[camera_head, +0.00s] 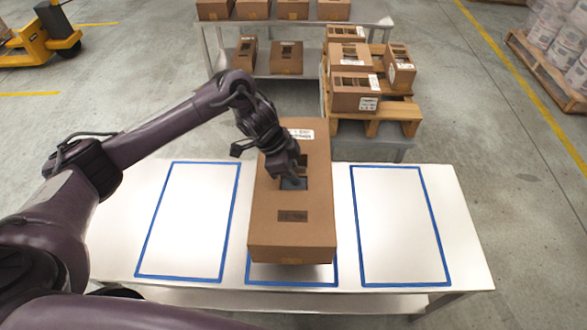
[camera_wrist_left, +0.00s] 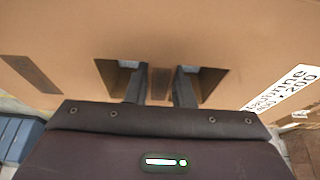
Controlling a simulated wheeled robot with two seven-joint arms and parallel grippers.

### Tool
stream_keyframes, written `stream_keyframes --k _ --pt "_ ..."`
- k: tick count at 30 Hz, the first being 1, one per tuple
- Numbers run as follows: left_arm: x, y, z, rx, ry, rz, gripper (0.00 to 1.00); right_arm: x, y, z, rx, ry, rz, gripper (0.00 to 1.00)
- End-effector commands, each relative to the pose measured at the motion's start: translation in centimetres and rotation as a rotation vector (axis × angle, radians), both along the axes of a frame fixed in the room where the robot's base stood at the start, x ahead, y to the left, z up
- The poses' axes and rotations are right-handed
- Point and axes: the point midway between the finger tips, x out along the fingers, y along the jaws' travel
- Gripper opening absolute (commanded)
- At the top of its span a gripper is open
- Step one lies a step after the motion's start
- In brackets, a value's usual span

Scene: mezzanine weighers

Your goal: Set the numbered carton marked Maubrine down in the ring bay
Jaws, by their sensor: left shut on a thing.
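A brown numbered carton (camera_head: 290,225) is over the middle blue-outlined bay (camera_head: 290,283) of the white table. It hides most of that bay and seems a little above the surface. Its label shows in the left wrist view (camera_wrist_left: 284,92), cut off, ending in "aubrine". My left gripper (camera_head: 293,181) is on the carton's top. In the left wrist view its fingers (camera_wrist_left: 160,85) reach into two slots and are shut on the strip between them. No ring mark shows on any bay. My right gripper is not in view.
The left bay (camera_head: 188,222) and right bay (camera_head: 401,225) are empty. Behind the table, a wooden pallet (camera_head: 395,110) holds several cartons. A shelf rack (camera_head: 300,25) with more cartons stands at the back. A yellow pallet truck (camera_head: 45,38) is at far left.

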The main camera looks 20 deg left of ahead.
Motion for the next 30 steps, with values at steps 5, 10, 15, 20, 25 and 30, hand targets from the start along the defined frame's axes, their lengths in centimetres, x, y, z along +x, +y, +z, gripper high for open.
stream_keyframes --k 5,10,15,20,25,30 --pt "0.1 0.1 -0.5 -0.003 -0.003 -0.001 0.00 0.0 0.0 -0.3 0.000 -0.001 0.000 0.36" --pt "0.1 0.1 -0.6 -0.003 -0.003 -0.002 0.00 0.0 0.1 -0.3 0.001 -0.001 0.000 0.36" --pt "0.1 0.1 -0.6 -0.003 -0.003 -0.002 0.00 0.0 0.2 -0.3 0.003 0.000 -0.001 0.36" --pt "0.1 0.1 -0.8 -0.003 -0.003 -0.002 0.00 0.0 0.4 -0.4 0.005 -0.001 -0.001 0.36" --pt "0.0 0.1 -1.7 -0.004 -0.002 -0.002 0.00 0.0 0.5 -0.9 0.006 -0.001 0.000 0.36" --pt "0.0 0.0 -2.8 -0.005 -0.002 -0.002 0.00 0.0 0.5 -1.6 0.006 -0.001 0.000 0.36"
